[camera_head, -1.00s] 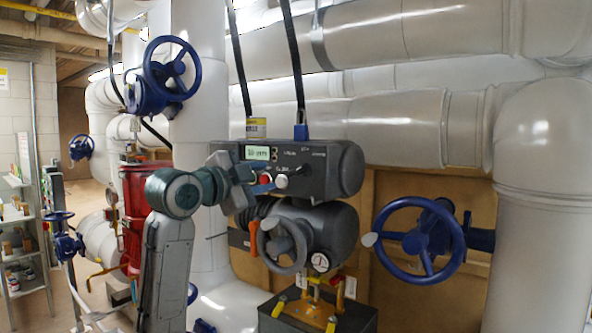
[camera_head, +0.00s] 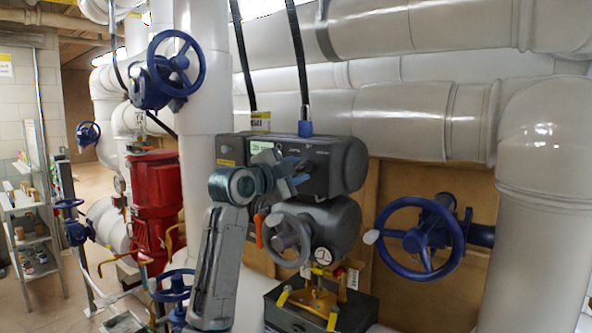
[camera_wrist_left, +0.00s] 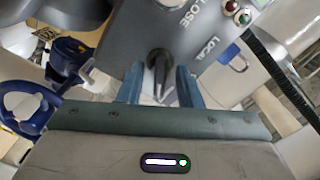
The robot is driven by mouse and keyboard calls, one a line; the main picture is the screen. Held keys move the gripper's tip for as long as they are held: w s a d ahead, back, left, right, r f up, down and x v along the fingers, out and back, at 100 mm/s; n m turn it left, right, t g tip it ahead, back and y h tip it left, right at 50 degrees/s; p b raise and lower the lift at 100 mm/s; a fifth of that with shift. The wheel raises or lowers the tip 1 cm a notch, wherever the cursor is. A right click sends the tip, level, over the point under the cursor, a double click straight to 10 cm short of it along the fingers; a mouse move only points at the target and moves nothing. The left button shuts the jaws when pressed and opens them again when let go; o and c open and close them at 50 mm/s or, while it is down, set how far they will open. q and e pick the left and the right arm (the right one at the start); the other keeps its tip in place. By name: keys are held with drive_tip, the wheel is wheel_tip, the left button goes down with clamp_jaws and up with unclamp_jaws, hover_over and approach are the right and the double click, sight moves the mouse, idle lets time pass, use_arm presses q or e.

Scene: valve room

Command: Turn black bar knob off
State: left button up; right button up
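The black bar knob (camera_wrist_left: 158,68) sticks out of a dark grey actuator panel (camera_wrist_left: 195,50) marked CLOSE and LOCAL in the left wrist view. My left gripper (camera_wrist_left: 160,78) is open, with one blue finger on each side of the knob's end; gaps show on both sides. The bar points down towards the gripper in that picture. My right gripper is in neither view.
A grey handwheel (camera_head: 287,238) sits below the actuator, with an orange lever (camera_head: 259,230) beside it. A blue handwheel (camera_head: 420,238) stands to the right.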

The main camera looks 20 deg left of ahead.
use_arm(q)
clamp_jaws()
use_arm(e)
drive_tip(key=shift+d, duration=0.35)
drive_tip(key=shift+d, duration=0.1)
use_arm(q)
drive_tip(key=shift+n, duration=0.3)
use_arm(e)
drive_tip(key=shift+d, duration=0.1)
use_arm(q)
drive_tip(key=n, duration=0.4)
drive_tip(key=shift+n, duration=0.3)
drive_tip(key=n, duration=0.3)
drive_tip(key=shift+n, duration=0.3)
drive_tip(key=shift+n+p, duration=0.4)
drive_tip(key=shift+n, duration=1)
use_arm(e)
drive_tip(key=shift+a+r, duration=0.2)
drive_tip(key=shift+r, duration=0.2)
use_arm(q)
drive_tip(key=shift+r, duration=0.1)
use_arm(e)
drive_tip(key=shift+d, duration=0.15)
